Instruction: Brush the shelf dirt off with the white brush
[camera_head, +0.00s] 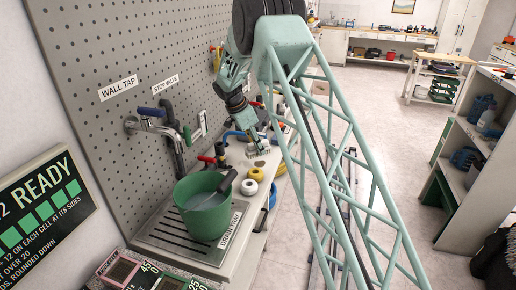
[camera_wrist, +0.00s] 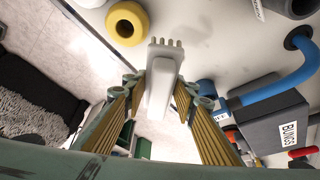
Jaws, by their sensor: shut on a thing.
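My gripper (camera_wrist: 160,98) is shut on the white brush (camera_wrist: 163,72), between its two fingers. The brush's short, pale bristles point away from the gripper, toward the top of the wrist view. In the head view my gripper (camera_head: 257,138) reaches down over the grey shelf (camera_head: 236,153) along the pegboard wall, and the brush is small and partly hidden there. A small brownish patch (camera_head: 260,163) shows on the shelf just below the gripper; I cannot tell for sure whether it is the dirt. I cannot tell whether the bristles touch the shelf.
A yellow ring (camera_head: 256,174) and a white ring (camera_head: 249,187) lie close in front. A green bucket (camera_head: 203,213) stands on the drain grate under the wall tap (camera_head: 150,125). A dark box labelled BUNGS (camera_wrist: 272,122) and a blue pipe (camera_wrist: 285,80) are close on the right.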

